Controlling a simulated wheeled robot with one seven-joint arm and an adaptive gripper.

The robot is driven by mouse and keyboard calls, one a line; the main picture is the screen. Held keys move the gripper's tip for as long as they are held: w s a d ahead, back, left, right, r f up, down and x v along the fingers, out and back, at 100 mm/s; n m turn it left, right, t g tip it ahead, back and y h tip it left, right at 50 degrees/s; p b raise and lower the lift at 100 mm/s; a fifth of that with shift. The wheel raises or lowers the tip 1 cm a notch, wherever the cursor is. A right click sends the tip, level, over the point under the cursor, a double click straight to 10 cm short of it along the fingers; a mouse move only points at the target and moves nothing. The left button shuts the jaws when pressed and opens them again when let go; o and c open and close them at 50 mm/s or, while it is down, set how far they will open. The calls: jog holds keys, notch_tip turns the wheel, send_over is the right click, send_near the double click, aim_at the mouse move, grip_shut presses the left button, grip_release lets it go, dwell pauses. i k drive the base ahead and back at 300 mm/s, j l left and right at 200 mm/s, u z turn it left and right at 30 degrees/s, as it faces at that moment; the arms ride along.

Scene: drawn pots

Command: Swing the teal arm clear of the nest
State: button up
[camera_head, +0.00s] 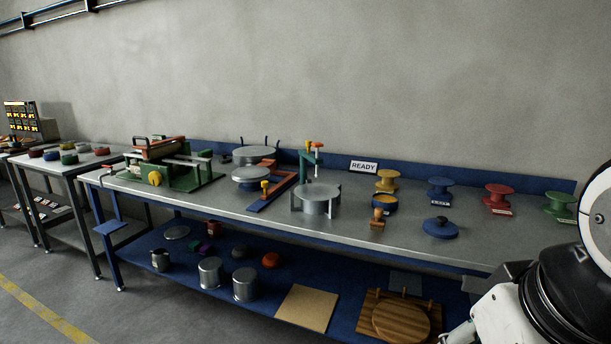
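The teal arm (317,154) stands on a thin teal post at the back of the bench, with an orange knob on top. Its outer end hangs down above the back of a grey metal nest (315,207). The nest is a round drum with a flat top and upright plates around it. From this angle I cannot tell how far the arm reaches over the drum, or whether it touches. My own arm (574,290) fills the lower right corner, well right of the nest. My gripper does not show clearly.
A READY sign (364,167) stands behind the nest. A wooden-handled stamp (377,218) and a blue lid (441,228) lie to its right. A red-and-blue fixture (281,186) stands close left. Several coloured spools line the back right. The bench front (340,232) is mostly clear.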

aim_at(309, 155)
jog(key=i+l+u, duration=0.15)
jog(key=i, duration=0.6)
jog(key=i+j+z, duration=0.2)
jog(key=i+j, duration=0.5)
jog(key=i+l, duration=0.05)
jog(key=i, duration=0.05)
